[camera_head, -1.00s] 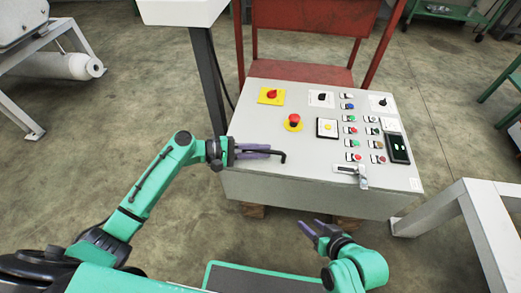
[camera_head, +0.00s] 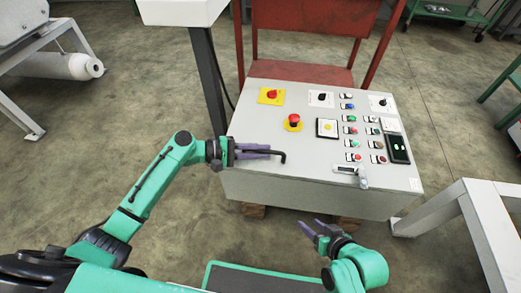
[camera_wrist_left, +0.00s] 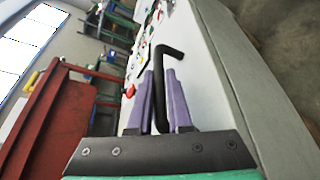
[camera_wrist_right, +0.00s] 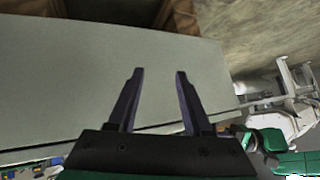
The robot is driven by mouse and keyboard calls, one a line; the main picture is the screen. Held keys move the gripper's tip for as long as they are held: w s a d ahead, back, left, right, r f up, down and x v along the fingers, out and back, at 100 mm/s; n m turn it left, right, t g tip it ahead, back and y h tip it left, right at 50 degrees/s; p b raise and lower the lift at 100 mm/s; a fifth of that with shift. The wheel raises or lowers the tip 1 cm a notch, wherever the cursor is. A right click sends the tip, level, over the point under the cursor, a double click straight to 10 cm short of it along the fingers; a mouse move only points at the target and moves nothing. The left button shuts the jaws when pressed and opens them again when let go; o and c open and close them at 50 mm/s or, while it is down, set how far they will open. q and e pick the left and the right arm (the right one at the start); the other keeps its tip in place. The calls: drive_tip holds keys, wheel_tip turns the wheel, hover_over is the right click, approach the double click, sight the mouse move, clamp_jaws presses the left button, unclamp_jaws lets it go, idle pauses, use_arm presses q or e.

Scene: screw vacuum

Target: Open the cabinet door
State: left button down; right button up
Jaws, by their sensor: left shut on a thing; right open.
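The cabinet (camera_head: 262,187) is a light grey box with a sloped top full of buttons and switches. A silver latch (camera_head: 346,169) with a small lever sits near the top's front edge, right of its middle. My left gripper (camera_head: 270,151) is shut on a black bent rod (camera_head: 284,157), just above the top's front left edge. The rod stands between the purple fingers in the left wrist view (camera_wrist_left: 167,52). My right gripper (camera_head: 310,229) is open and empty in front of the cabinet. A plain grey cabinet face (camera_wrist_right: 90,70) fills much of the right wrist view.
A red metal frame (camera_head: 305,72) stands behind. A white bench (camera_head: 462,204) stands at right.

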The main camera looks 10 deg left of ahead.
idle(0.5)
